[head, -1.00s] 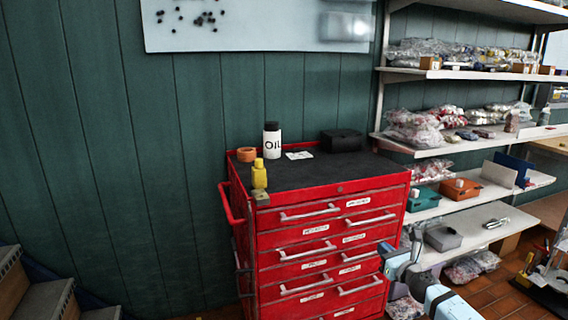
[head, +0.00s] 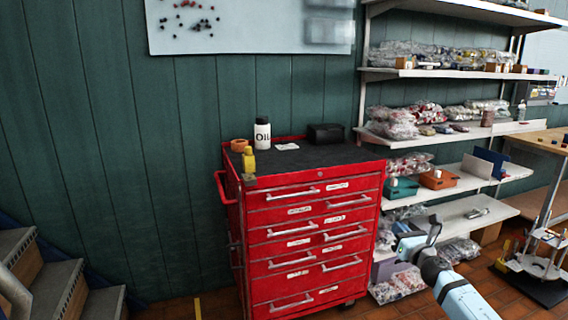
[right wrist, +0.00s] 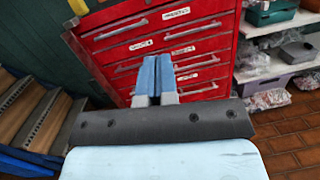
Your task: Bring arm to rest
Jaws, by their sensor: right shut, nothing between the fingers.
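My right arm comes in from the lower right of the head view. Its gripper (head: 404,247) is in front of the lower shelves, just right of the red tool cabinet (head: 312,225). In the right wrist view the two blue fingertips (right wrist: 156,68) are together with nothing between them. They point toward the cabinet's drawer fronts, and I see no clear contact. My left arm and gripper are not in view.
On the cabinet top stand a white oil bottle (head: 262,133), a yellow bottle (head: 248,160), an orange ring (head: 239,145) and a black box (head: 326,134). Loaded shelves (head: 462,184) stand at right, stairs (head: 60,283) at left. The tiled floor before the cabinet looks clear.

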